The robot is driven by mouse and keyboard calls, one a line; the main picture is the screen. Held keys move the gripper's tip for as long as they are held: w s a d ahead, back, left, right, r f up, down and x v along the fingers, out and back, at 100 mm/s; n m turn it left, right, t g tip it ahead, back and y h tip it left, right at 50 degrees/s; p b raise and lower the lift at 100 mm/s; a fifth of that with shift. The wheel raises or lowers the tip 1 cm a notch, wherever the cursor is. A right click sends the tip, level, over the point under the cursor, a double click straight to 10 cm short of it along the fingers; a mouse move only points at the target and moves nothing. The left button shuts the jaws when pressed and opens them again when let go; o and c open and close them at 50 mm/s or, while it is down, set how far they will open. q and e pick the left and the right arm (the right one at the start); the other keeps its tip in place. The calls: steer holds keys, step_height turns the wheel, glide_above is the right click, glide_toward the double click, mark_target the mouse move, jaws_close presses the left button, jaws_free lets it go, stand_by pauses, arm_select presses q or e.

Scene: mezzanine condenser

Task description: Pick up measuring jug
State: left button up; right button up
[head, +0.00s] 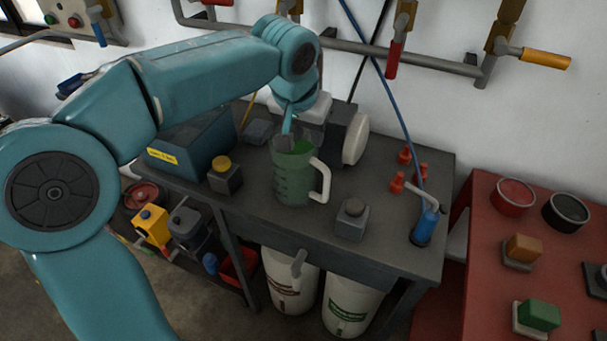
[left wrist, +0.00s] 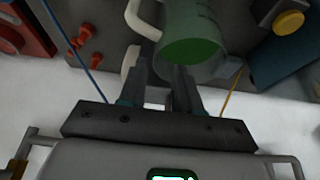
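The measuring jug (head: 294,180) stands upright on the dark bench, translucent green with a pale handle on its right side. In the left wrist view the jug (left wrist: 205,22) is at the top centre, green inside, with its handle to the left. My left gripper (head: 287,131) points down at the jug's far rim. In the left wrist view the left gripper (left wrist: 159,70) shows a gap between its fingers; the right finger overlaps the jug's edge. I cannot tell whether it touches the jug. My right gripper is not in view.
The bench (head: 255,217) also holds a blue box (head: 205,140), a yellow-capped block (head: 225,178), a grey block (head: 351,220), a white disc (head: 356,139), red fittings (head: 397,183) and a blue-handled part (head: 425,228). A red bench (head: 480,260) stands at right. Wall pipes run behind.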

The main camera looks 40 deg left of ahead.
mark_target(314, 149)
arm_select(q)
steer(key=shift+x, duration=1.15)
steer(key=x, duration=0.4)
steer(key=shift+w+d, duration=0.15)
steer(key=shift+w+f, duration=0.1)
steer(key=shift+f, duration=0.3)
jaws_close()
steer(key=shift+w+r, duration=0.1)
